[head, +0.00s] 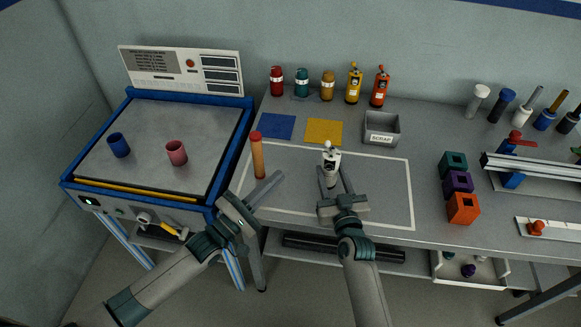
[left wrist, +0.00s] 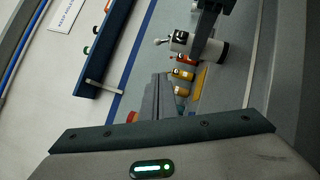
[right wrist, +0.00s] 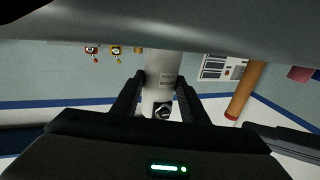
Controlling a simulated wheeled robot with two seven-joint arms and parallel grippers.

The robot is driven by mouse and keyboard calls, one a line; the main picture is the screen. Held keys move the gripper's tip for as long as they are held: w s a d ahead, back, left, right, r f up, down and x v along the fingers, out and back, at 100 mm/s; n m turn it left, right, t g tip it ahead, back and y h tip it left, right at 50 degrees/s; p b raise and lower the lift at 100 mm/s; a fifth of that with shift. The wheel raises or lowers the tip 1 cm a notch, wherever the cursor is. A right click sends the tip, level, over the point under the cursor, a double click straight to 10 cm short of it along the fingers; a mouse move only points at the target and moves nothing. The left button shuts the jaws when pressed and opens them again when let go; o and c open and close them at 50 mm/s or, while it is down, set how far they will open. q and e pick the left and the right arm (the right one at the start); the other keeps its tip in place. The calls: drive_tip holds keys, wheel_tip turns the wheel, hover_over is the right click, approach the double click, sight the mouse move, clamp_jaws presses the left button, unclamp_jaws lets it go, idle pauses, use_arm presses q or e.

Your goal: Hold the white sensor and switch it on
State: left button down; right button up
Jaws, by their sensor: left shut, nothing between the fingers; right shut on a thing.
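The white sensor (head: 331,158) is upright above the table, with a dark-marked top and a small knob. My right gripper (head: 332,182) is shut on its body. In the right wrist view the white body (right wrist: 160,75) stands between both fingers. In the left wrist view the sensor (left wrist: 218,52) shows its white cylinder, dark face and a small toggle-like knob (left wrist: 160,41) on the side. Whether it is on cannot be told. My left gripper (head: 279,176) is shut and empty, left of the sensor and apart from it.
An orange stick with a red end (head: 258,155) stands near my left gripper. A grey bin (head: 382,128), blue mat (head: 277,126) and yellow mat (head: 324,131) lie behind. Coloured cubes (head: 458,182) are at the right. A blue-framed machine (head: 150,190) stands left.

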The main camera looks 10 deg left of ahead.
sight(327, 143)
use_arm(q)
drive_tip(key=s+d+r+x, duration=0.1)
drive_tip(key=d+x, duration=0.1)
drive_tip(key=x, duration=1)
drive_tip(key=shift+s, duration=0.2)
drive_tip(key=shift+d+r, duration=0.1)
drive_tip(key=shift+d, duration=0.05)
drive_tip(key=shift+d+r+m+g, duration=0.15)
drive_tip(key=shift+r+m+g, duration=0.25)
drive_tip(key=shift+m, duration=0.5)
drive_tip(key=m, duration=0.1)
drive_tip(key=d+r+m+g+y, duration=0.1)
drive_tip(key=m, duration=0.1)
drive_tip(key=m+g, duration=0.1)
drive_tip(key=shift+d+r+y, duration=0.3)
drive_tip(key=shift+r, duration=0.05)
drive_tip(key=shift+f+m+g, duration=0.1)
drive_tip(key=shift+m+g, duration=0.2)
drive_tip(key=shift+a, duration=0.1)
